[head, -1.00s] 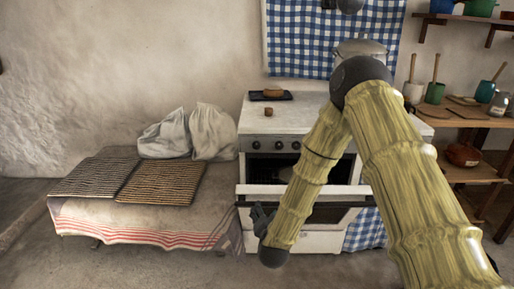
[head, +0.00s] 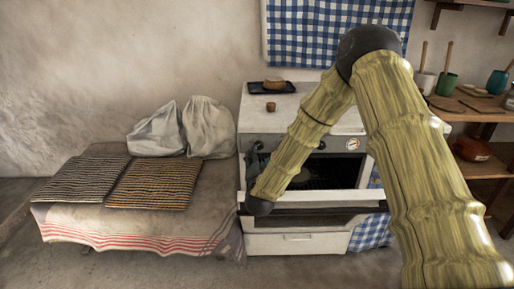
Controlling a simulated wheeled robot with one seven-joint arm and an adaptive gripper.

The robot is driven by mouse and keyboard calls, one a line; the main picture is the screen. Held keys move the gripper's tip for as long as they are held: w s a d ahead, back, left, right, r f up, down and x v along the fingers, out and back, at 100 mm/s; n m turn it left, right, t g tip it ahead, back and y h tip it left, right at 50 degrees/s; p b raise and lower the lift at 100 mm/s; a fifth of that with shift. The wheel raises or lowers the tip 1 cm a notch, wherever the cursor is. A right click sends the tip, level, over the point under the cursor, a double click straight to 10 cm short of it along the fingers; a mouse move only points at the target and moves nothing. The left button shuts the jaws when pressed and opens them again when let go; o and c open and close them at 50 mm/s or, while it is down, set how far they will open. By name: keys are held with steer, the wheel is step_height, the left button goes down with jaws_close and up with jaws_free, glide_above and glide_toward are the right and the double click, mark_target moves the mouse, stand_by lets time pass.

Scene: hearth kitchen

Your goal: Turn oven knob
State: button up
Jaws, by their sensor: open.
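My gripper (head: 257,151) is open, dark and small in the picture, at the panel's left end. It overlaps the area where the left knobs sit and hides them at least in part. I cannot tell whether its fingers touch a knob. The oven door (head: 350,197) hangs ajar below the panel. My arm covers the middle of the oven front.
A small brown cup (head: 271,106) and a dark tray (head: 267,88) with a round brown item stand on the oven top. To the left, a cloth-covered bench (head: 105,222) holds two racks and pale sacks (head: 208,127). Shelves with pots (head: 447,83) are at the right.

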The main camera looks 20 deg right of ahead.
mark_target(259, 148)
steer(key=x, duration=0.8)
steer(key=shift+s+d+f, duration=0.1)
steer(key=shift+f, duration=0.05)
steer(key=c, duration=1)
steer(key=shift+c, duration=0.2)
steer(key=shift+n, duration=0.3)
steer(key=n+p, duration=0.1)
steer(key=n, duration=0.1)
steer(key=shift+n, duration=0.4)
steer(key=n, duration=0.3)
steer(key=shift+n+p, duration=0.4)
steer(key=n, duration=0.6)
steer(key=shift+s+f+n, duration=0.1)
steer(key=shift+n, duration=0.2)
